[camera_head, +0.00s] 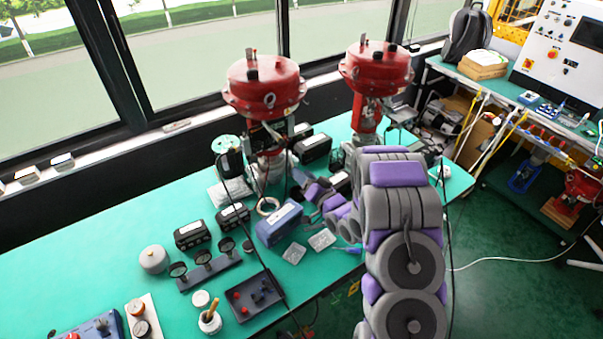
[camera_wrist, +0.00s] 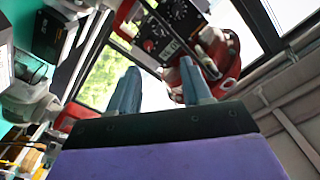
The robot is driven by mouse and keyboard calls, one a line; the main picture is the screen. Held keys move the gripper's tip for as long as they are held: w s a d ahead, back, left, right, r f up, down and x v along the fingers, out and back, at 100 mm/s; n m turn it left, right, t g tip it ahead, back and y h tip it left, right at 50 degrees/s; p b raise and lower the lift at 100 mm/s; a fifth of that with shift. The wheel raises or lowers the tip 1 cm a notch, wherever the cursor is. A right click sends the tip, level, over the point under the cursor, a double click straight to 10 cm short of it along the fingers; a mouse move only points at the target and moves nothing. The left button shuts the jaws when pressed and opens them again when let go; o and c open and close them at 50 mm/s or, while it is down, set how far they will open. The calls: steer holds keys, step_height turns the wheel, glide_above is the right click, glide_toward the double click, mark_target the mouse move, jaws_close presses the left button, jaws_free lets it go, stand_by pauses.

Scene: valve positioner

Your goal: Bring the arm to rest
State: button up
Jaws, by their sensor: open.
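My gripper (camera_wrist: 158,78) shows in the wrist view as two blue-grey fingers standing apart with nothing between them. A red valve actuator (camera_wrist: 222,62) and a dark panel with dials (camera_wrist: 163,38) are beyond the fingertips; I cannot tell the exact distance. In the head view my grey and purple arm is bent over the right part of the green bench, its end pointing left toward the left red valve actuator (camera_head: 264,88). The fingers are hard to make out there. The second red actuator (camera_head: 376,68) stands behind my arm.
The green bench (camera_head: 95,243) holds black boxes (camera_head: 192,234), a blue box (camera_head: 279,223), a dark tray (camera_head: 254,297) and a round grey pot (camera_head: 153,259). Windows run behind it. A second workbench with a white control panel (camera_head: 562,50) stands at right, with open green floor (camera_head: 515,285) before it.

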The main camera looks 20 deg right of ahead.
stand_by(0.4)
steer(key=s+d+r+n+g+h+b, duration=0.1)
steer(key=s+d+r+g+h, duration=0.1)
steer(key=s+r+g+h, duration=0.45)
steer(key=s+d+r+n+g+h+b, duration=0.15)
steer(key=s+g, duration=0.25)
steer(key=s, duration=0.5)
steer(key=s+a+r+g, duration=0.1)
steer(key=s+a+g, duration=0.1)
steer(key=s, duration=0.9)
steer(key=s+a+r+n+g+y+b, duration=0.1)
steer(key=s+a+g, duration=0.2)
steer(key=s, duration=0.8)
steer(key=s+a+r+g+y+b, duration=0.1)
steer(key=s+a+r+g, duration=0.1)
steer(key=s, duration=0.9)
steer(key=shift+s+a+n+g, duration=0.35)
steer(key=shift+a+g, duration=0.4)
steer(key=shift+a, duration=0.35)
steer(key=shift+w, duration=0.1)
